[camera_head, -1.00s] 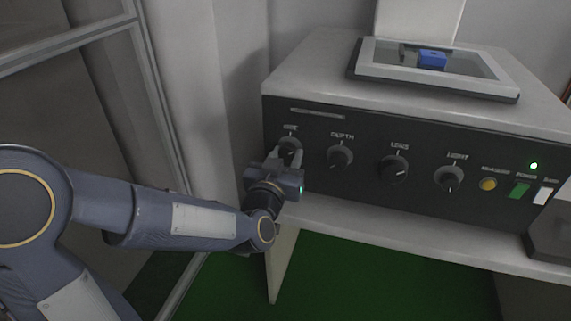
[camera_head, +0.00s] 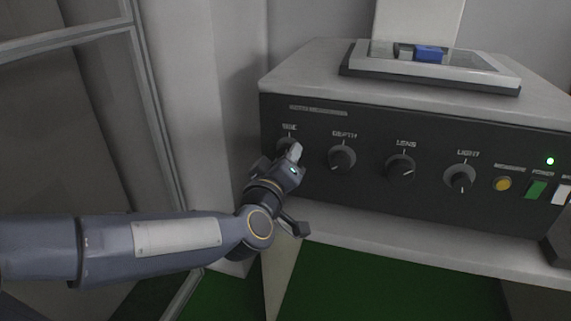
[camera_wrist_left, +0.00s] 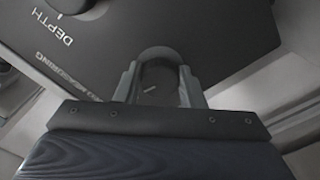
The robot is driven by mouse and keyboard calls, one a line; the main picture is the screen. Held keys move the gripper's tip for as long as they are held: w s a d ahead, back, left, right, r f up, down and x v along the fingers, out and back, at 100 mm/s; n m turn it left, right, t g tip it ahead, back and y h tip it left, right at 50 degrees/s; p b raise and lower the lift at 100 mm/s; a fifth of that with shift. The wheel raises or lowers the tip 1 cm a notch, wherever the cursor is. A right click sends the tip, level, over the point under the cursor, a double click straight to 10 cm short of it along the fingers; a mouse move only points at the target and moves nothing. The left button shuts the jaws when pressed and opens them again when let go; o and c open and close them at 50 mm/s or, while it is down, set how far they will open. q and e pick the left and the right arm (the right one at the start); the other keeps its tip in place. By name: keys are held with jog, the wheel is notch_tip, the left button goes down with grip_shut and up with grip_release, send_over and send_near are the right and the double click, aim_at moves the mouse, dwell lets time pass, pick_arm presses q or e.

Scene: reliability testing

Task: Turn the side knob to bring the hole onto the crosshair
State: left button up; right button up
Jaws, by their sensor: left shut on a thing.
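The side knob (camera_head: 286,143) is the leftmost dark knob on the machine's black front panel, under the "SIDE" label, mostly hidden by my gripper. My left gripper (camera_head: 294,153) is shut on it. In the left wrist view, the fingers (camera_wrist_left: 158,88) sit on either side of the round dark knob (camera_wrist_left: 157,78), which has a pale pointer mark. A blue block (camera_head: 430,54) is in the framed glass window (camera_head: 358,70) on top of the machine. I cannot make out a hole or a crosshair. My right gripper is not in view.
To the right along the panel are the depth knob (camera_head: 341,158), lens knob (camera_head: 400,167), light knob (camera_head: 460,178), a yellow button (camera_head: 503,184) and a green switch (camera_head: 536,190). The machine stands on a pale table (camera_head: 420,243). A metal-framed partition (camera_head: 150,100) is at the left.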

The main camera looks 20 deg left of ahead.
pick_arm(q)
jog(key=shift+n, duration=0.3)
jog(key=o, duration=1)
jog(key=shift+s, duration=0.1)
jog(key=s+p, duration=0.1)
jog(key=s, duration=0.6)
jog(key=shift+s+a, duration=0.1)
jog(key=shift+s, duration=0.25)
